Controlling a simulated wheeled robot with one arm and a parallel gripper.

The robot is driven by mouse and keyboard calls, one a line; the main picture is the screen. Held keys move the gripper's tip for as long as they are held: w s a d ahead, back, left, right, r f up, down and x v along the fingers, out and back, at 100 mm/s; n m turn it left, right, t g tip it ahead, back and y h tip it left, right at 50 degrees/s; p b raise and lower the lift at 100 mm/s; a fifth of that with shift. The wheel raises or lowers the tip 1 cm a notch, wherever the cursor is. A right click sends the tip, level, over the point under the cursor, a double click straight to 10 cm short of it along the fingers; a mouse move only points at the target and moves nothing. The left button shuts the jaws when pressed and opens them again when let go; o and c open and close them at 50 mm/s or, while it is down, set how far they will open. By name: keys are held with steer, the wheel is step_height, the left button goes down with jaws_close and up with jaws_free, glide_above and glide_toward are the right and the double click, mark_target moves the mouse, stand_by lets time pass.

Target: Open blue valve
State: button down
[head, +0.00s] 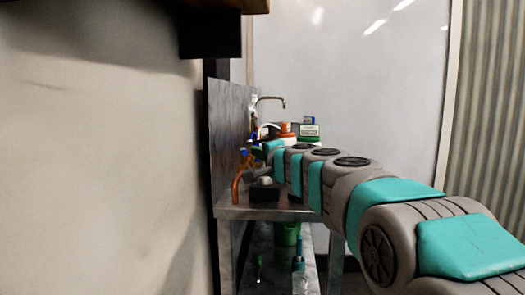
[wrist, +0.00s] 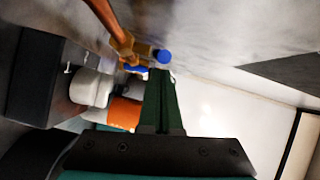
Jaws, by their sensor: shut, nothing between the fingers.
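The blue valve shows in the wrist view as a round blue knob (wrist: 164,57) beside a brass fitting (wrist: 127,46) on a copper pipe (wrist: 103,14).
The metal counter (head: 262,213) stands against a dark panel (head: 228,130). A tap (head: 272,98), an orange-and-white container (head: 287,129) and a green-and-white box (head: 309,131) are behind my arm. The wrist view shows white and orange objects (wrist: 124,112) left of the fingers. A green container (head: 286,234) sits below.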

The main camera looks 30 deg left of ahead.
steer(key=shift+w+a+f, duration=0.1)
steer(key=shift+w+a, duration=0.2)
steer(key=shift+a, duration=0.05)
